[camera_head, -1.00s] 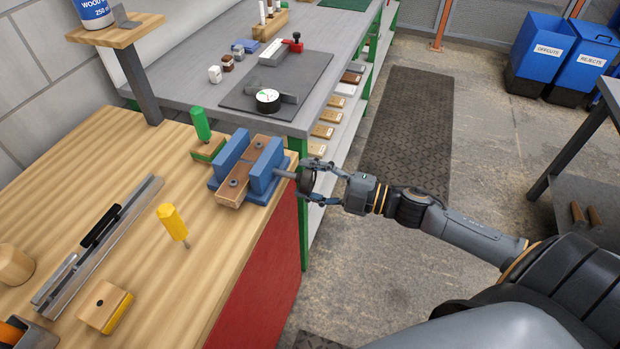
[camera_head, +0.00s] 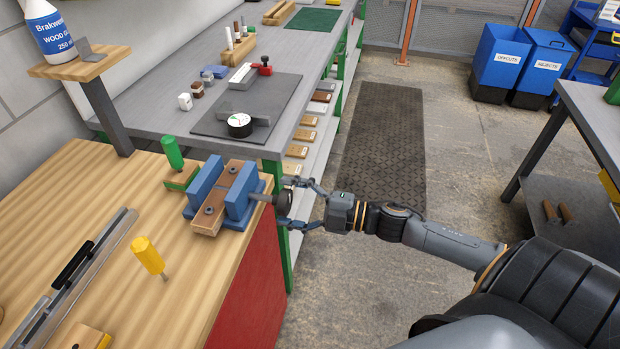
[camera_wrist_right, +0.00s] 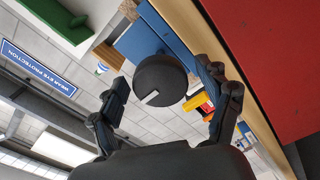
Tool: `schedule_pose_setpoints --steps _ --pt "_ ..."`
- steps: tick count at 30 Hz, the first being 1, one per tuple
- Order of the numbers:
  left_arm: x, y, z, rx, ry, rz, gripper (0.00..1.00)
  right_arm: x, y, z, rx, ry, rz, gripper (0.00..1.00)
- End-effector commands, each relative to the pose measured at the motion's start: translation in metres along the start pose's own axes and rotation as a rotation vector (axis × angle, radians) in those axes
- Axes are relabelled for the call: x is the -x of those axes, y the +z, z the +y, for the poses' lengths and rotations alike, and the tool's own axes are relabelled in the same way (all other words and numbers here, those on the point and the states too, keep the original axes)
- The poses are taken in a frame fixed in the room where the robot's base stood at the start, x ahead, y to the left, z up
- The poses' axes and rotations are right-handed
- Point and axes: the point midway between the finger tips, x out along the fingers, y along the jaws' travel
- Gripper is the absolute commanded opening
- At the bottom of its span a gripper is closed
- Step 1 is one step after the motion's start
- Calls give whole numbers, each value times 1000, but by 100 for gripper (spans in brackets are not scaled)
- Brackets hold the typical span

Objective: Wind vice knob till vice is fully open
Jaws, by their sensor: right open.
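The blue vice (camera_head: 239,201) sits at the right edge of the wooden bench, with brown wooden blocks (camera_head: 208,222) between and beside its jaws. Its dark round knob (camera_head: 284,202) sticks out to the right on a metal screw, past the bench edge. In the right wrist view the knob (camera_wrist_right: 160,82) is black with a pale mark on its face. My right gripper (camera_head: 298,204) is open, with one finger on each side of the knob. In the right wrist view, gaps show between the knob and both fingers (camera_wrist_right: 168,92). My left gripper is out of view.
A yellow-handled tool (camera_head: 147,254) stands on the wooden bench (camera_head: 190,290), and a green-handled one (camera_head: 172,152) stands behind the vice. A grey table (camera_head: 170,122) with a dial gauge (camera_head: 239,124) lies beyond.

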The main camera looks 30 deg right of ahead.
Motion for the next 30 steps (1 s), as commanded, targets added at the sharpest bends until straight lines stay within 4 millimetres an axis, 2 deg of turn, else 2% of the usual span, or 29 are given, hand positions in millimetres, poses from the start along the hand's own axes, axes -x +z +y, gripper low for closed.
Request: schedule_pose_setpoints --steps 18,24,30 --pt "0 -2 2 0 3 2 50 99 0 -1 -2 -2 -2 77" --pt "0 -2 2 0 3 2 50 113 0 0 1 -1 -1 77" --pt "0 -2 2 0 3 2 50 115 0 0 2 0 0 77"
